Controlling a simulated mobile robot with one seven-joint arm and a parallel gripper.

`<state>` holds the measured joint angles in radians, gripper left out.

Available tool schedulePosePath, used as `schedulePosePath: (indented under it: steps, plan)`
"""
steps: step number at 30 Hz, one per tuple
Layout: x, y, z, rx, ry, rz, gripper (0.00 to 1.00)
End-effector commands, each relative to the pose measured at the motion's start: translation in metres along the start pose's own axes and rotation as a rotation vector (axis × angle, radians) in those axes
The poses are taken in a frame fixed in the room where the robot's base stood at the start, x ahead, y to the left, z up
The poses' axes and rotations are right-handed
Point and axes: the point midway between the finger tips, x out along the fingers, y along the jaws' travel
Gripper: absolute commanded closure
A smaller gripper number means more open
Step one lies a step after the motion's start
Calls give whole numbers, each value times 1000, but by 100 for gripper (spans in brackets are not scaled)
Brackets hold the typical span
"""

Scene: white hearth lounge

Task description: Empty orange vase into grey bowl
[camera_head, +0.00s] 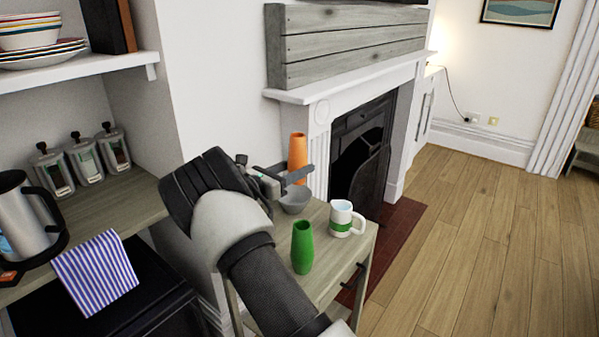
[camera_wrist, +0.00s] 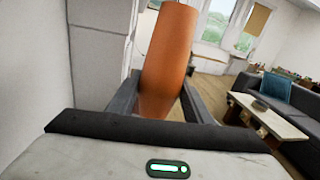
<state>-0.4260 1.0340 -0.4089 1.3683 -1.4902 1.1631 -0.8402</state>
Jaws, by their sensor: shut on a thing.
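The orange vase (camera_head: 297,155) is upright or nearly so in the head view, behind the grey bowl (camera_head: 295,200). My gripper (camera_head: 290,178) is shut on the orange vase, with a finger passing across its lower part. In the wrist view the vase (camera_wrist: 168,60) stands between the two dark fingers. The grey bowl sits on a small wooden table (camera_head: 335,262). My gripper is close above the bowl and hides part of its rim. The inside of the vase and its contents are not visible.
A green vase (camera_head: 302,247) and a white mug with a green band (camera_head: 346,219) stand on the same table, in front and to the right of the bowl. A fireplace (camera_head: 360,150) is behind. A counter with jars (camera_head: 86,160) is at the left. The floor at the right is clear.

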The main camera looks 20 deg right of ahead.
Motion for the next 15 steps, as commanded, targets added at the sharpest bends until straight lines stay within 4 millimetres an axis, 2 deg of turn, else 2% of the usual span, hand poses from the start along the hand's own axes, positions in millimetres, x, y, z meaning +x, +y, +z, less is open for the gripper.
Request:
schedulePosePath:
  steps: [3,15]
  plan:
    - [10,1,2,-4,-1,-8,85]
    - [8,-8,-3,-100,8,-7,85]
